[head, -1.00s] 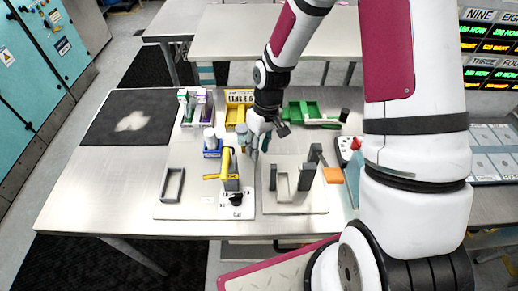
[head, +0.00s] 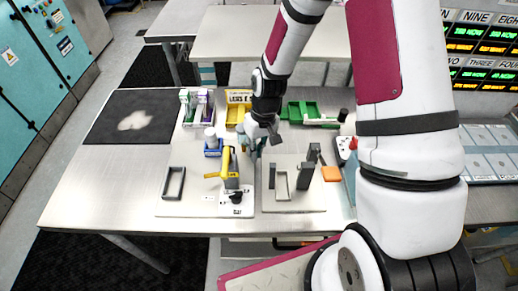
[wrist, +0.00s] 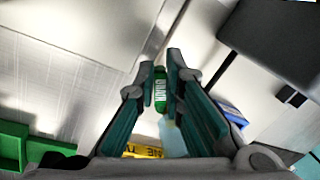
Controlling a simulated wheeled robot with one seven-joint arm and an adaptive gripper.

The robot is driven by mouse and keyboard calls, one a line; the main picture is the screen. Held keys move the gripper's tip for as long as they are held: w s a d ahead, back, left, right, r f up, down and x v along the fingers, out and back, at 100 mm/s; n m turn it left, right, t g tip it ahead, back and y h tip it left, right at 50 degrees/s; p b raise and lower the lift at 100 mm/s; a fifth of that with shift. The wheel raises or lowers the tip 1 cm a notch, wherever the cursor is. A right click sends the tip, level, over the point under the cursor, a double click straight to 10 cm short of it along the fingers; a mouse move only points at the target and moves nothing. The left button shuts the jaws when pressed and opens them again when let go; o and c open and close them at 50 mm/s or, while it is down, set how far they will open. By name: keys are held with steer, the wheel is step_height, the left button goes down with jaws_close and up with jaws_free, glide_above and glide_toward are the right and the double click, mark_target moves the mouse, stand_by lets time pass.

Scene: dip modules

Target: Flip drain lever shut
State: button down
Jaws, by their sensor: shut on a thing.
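My gripper (head: 250,144) is low over the middle of the table, just behind the yellow-handled unit. In the wrist view its fingers (wrist: 162,62) are closed on a small green labelled item (wrist: 160,92). The item is mostly hidden in the head view. The unit (head: 235,197) has a white base, a black knob and a dark upright block. A yellow bar (head: 226,165) stands on it with an arm reaching left. I cannot tell which part is the drain lever.
A grey frame (head: 173,182) stands left of the unit. Grey upright blocks (head: 306,176) stand right of it. A blue box (head: 212,152), a yellow bin (head: 234,113) and a green bin (head: 300,110) are behind. A dark mat (head: 110,125) covers the left. The front left table is clear.

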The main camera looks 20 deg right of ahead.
steer(key=shift+s+a+m, duration=0.15)
steer(key=shift+a+m, duration=0.25)
steer(key=shift+m, duration=0.4)
steer(key=c, duration=1.7)
jaws_free()
steer(key=shift+r, duration=0.1)
steer(key=r, duration=0.4)
steer(key=d+r, duration=0.1)
steer(key=r, duration=0.2)
steer(key=d+r, duration=0.1)
steer(key=r, duration=0.3)
steer(key=shift+r, duration=0.35)
